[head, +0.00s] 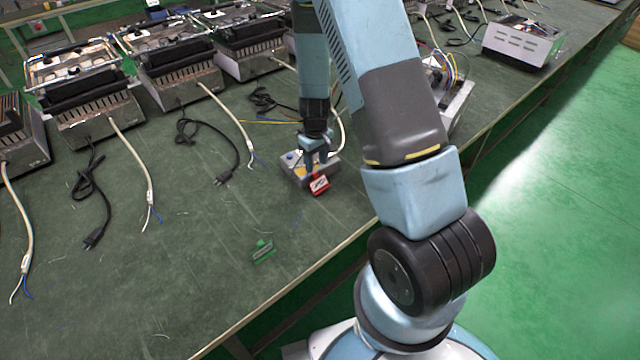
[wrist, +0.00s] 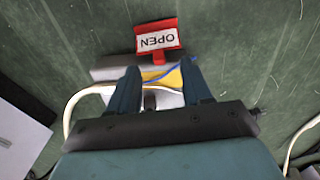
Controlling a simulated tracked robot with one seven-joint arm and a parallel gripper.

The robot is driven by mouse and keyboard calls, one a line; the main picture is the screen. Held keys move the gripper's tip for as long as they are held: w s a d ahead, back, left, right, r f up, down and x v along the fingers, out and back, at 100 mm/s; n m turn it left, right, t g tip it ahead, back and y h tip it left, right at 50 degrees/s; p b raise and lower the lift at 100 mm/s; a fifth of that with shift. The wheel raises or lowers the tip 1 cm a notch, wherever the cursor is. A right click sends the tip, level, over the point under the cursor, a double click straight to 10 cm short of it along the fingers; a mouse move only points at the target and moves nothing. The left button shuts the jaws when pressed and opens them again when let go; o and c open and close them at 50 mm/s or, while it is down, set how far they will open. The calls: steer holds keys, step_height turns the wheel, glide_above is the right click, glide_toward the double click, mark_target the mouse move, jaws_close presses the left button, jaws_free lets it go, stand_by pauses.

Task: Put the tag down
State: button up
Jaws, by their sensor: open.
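A red tag (head: 319,184) with a white label lies against the near side of a small grey box with a yellow top (head: 296,174). My gripper (head: 317,163) is over the box, fingers pointing down. In the wrist view my gripper (wrist: 160,77) has its two fingers apart, with the box's yellow part and wires seen between them. The tag is not between the fingers. A green tag (head: 263,250) lies flat on the bench nearer the front edge.
Several heating units (head: 95,108) with loose cables stand along the back left of the green bench (head: 180,290). An open unit with wires (head: 452,88) stands right, partly behind my arm. A white-sided unit (head: 523,42) is at the far right. The front left of the bench is mostly clear.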

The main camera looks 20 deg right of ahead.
mark_target(317, 175)
steer(key=shift+w+d+f, duration=0.1)
steer(key=shift+f, duration=1.25)
steer(key=shift+w+f, duration=0.1)
steer(key=shift+f, duration=1.2)
jaws_close()
